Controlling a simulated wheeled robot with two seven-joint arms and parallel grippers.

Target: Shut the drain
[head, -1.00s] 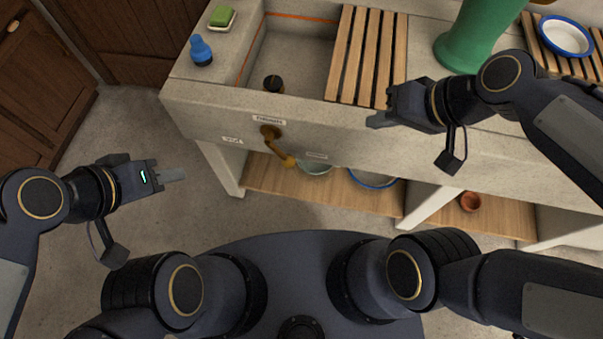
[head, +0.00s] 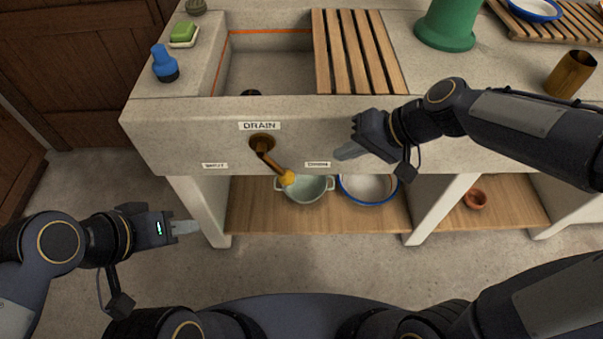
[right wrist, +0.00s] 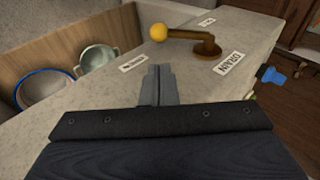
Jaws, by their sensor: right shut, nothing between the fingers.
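The drain lever (head: 272,161) is a brass-brown handle with a yellow ball knob (head: 287,178), on the front face of the stone sink. It slants down and right from its pivot, under the DRAIN label (head: 259,126). A left label (head: 215,166) appears to read SHUT; the right label (head: 317,164) is too small to read surely. My right gripper (head: 347,152) is shut and empty, right of the knob and apart from it. The right wrist view shows its closed fingers (right wrist: 159,84) and the lever (right wrist: 190,36) beyond. My left gripper (head: 187,228) looks shut and empty, lower left of the lever.
The sink basin (head: 270,72) is above, with a wooden slatted rack (head: 356,50) to its right. A blue bottle (head: 164,62) and green soap (head: 184,33) stand left. Pots, including a two-handled one (head: 306,190), sit on the shelf (head: 255,208) below. Space before the lever is clear.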

